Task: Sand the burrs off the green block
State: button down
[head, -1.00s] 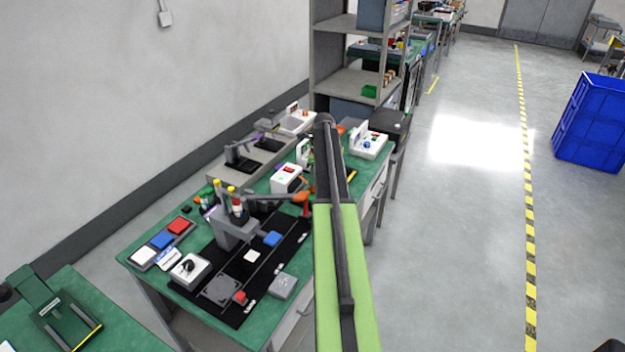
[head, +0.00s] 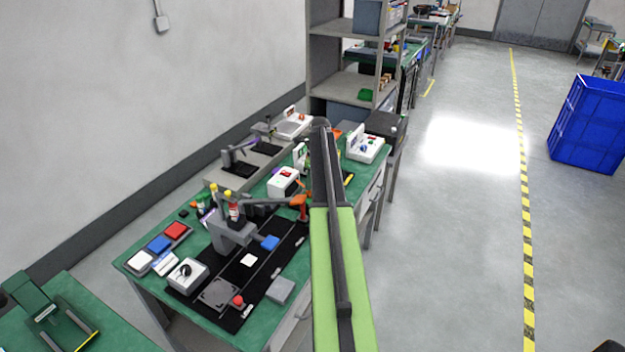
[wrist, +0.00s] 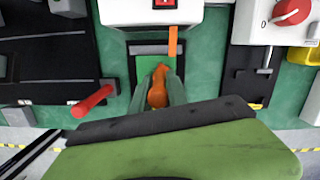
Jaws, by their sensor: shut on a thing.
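My gripper (wrist: 158,80) is shut on an orange piece (wrist: 157,92), perhaps a tool handle, low in the wrist view. Just beyond the fingers is a bright green flat patch (wrist: 150,64) in a darker frame on the green bench; it may be the green block, but I cannot tell. No burrs can be made out. A thin orange strip (wrist: 172,42) lies past the fingers, below a white box (wrist: 152,12). Whether the orange piece touches the green patch is unclear. In the head view my arm hides the gripper.
A red handle (wrist: 92,101) sticks out left of the gripper. A black panel (wrist: 252,72) and a white unit with a red knob (wrist: 290,12) stand right. In the head view, a black mat (head: 262,270) with a grey stand covers the near bench. Open floor lies right, with a blue crate (head: 588,122).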

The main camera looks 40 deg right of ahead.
jog(key=shift+a, duration=0.1)
jog(key=shift+s+a+f, duration=0.1)
jog(key=shift+s+a, duration=0.1)
jog(key=shift+a, duration=0.5)
jog(key=shift+s+a, duration=0.2)
jog(key=shift+a, duration=0.5)
jog(key=shift+w, duration=0.2)
jog(key=shift+w+d, duration=0.3)
jog(key=shift+d, duration=0.65)
jog(key=shift+w+d, duration=0.3)
jog(key=shift+d, duration=0.7)
jog(key=shift+w+d, duration=0.3)
jog(key=shift+d, duration=0.65)
jog(key=shift+s+a, duration=0.25)
jog(key=shift+a, duration=0.5)
jog(key=shift+s+a, duration=0.25)
jog(key=shift+a, duration=0.5)
jog(key=shift+a, duration=0.1)
